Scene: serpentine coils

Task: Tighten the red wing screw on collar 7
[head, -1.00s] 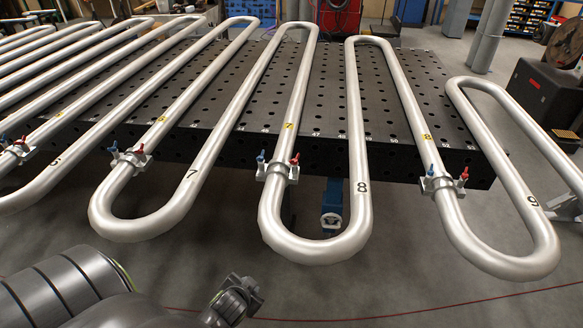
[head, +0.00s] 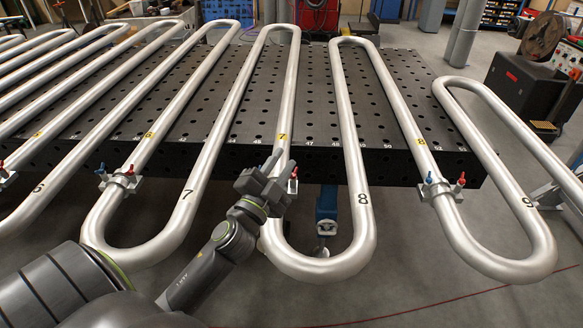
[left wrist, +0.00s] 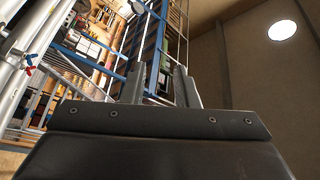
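The yellow 7 tag (head: 283,136) sits on a silver pipe just above a collar mostly hidden behind my left gripper. The red wing screw (head: 293,173) of that collar shows to the right of the gripper, beside the pipe; its blue screw is hidden. My left gripper (head: 277,165) overlaps this collar in the head view; I cannot tell whether it touches it. In the left wrist view its two fingers (left wrist: 160,88) stand apart with nothing between them. A collar with red and blue screws (left wrist: 29,62) shows at that view's left edge. My right gripper is not in view.
Another collar (head: 122,180) sits left, near the yellow 6 tag, and one (head: 440,188) right, near the yellow 8 tag. Pipe bends overhang the front of the perforated black table (head: 395,165). Grey floor (head: 430,290) is open in front.

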